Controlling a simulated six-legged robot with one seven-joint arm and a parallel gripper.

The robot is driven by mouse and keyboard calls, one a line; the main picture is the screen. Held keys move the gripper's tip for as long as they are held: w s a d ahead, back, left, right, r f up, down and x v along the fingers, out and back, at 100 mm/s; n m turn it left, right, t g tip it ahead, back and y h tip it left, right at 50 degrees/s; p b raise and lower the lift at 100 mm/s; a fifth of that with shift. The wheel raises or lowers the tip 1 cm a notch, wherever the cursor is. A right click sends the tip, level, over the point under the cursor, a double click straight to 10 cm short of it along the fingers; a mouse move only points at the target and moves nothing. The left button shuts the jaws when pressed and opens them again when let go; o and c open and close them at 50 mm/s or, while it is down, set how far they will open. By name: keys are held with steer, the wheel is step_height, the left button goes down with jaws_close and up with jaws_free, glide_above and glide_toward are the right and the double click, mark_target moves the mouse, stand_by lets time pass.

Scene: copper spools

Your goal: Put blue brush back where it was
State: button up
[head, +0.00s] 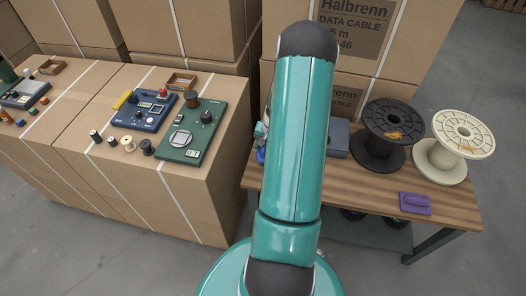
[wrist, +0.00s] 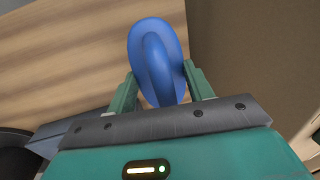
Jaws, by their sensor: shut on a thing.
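The blue brush (wrist: 157,50) is between the two green fingers of my gripper (wrist: 160,88) in the wrist view. My gripper is shut on it, with the rounded blue body reaching out past the fingertips. Wooden tabletop shows behind it; I cannot tell whether the brush touches the wood. In the head view only a small bit of the blue brush (head: 260,156) shows at the left edge of my teal arm, over the left end of the wooden table (head: 350,188). My arm hides most of the gripper there.
On the table stand a black spool (head: 384,135), a cream spool (head: 447,150), a purple object (head: 415,204) and a grey-blue box (head: 338,138) partly behind my arm. Cartons stand behind and to the left. The left carton carries a blue device (head: 143,110) and green device (head: 192,132).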

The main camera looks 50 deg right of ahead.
steer(key=shift+w+d+f, duration=0.25)
steer(key=shift+w+f, duration=0.6)
steer(key=shift+f, duration=1.7)
steer(key=o, duration=1)
steer(key=shift+f, duration=0.1)
steer(key=r, duration=0.4)
steer(key=s+r, duration=0.1)
steer(key=r, duration=0.3)
steer(key=s+r, duration=0.1)
steer(key=r, duration=0.3)
steer(key=shift+d, duration=0.4)
steer(key=shift+w+r, duration=0.1)
